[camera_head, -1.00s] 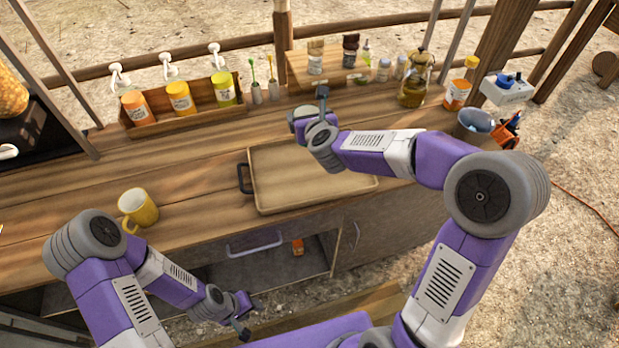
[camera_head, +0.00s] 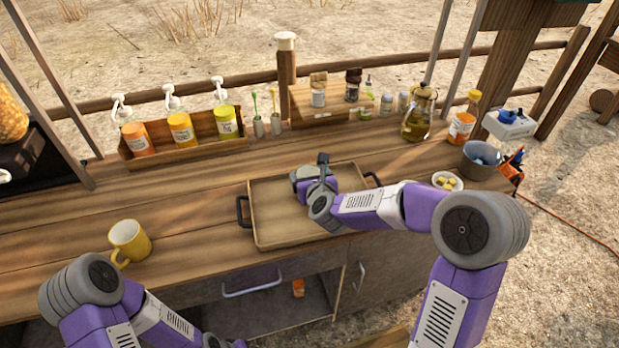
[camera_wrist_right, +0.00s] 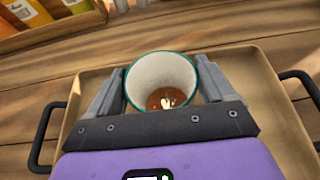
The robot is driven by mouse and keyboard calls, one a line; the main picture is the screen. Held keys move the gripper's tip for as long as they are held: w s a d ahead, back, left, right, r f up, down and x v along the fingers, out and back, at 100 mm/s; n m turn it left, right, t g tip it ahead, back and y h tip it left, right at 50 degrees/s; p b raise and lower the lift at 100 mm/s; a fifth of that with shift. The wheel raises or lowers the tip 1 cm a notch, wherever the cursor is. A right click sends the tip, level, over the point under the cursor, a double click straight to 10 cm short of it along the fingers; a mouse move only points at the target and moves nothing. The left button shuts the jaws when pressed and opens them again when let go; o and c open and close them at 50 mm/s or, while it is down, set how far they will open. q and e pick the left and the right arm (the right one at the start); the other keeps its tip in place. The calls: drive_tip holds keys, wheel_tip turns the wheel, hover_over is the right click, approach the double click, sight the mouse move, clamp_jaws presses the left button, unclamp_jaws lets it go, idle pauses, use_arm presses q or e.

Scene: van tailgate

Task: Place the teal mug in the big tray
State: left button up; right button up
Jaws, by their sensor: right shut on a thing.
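The teal mug (camera_wrist_right: 163,68) is between the fingers of my right gripper (camera_wrist_right: 166,98) in the right wrist view. It has a teal rim, a white inside and brown contents with a pale mark. The big tray (camera_head: 268,240) is tan with dark handles and lies on the counter. In the head view my right gripper (camera_head: 318,175) is over the tray's right half and mostly hides the mug. I cannot tell if the mug touches the tray floor. My left arm is at the bottom left, its gripper below the picture edge.
A yellow mug (camera_head: 130,240) stands left of the tray. Behind are a wooden rack (camera_head: 185,145) of pump bottles and a raised board (camera_head: 325,104) with jars. A small bowl (camera_head: 447,182), a grey bucket (camera_head: 481,160) and a glass jug (camera_head: 418,115) stand to the right.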

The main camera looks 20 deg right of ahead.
drive_tip(key=shift+r, duration=0.1)
drive_tip(key=shift+f, duration=0.2)
drive_tip(key=o, duration=1.1)
drive_tip(key=shift+c, duration=0.2)
drive_tip(key=shift+r, duration=0.1)
drive_tip(key=shift+r, duration=0.15)
drive_tip(key=p+v, duration=0.1)
drive_tip(key=v, duration=1.1)
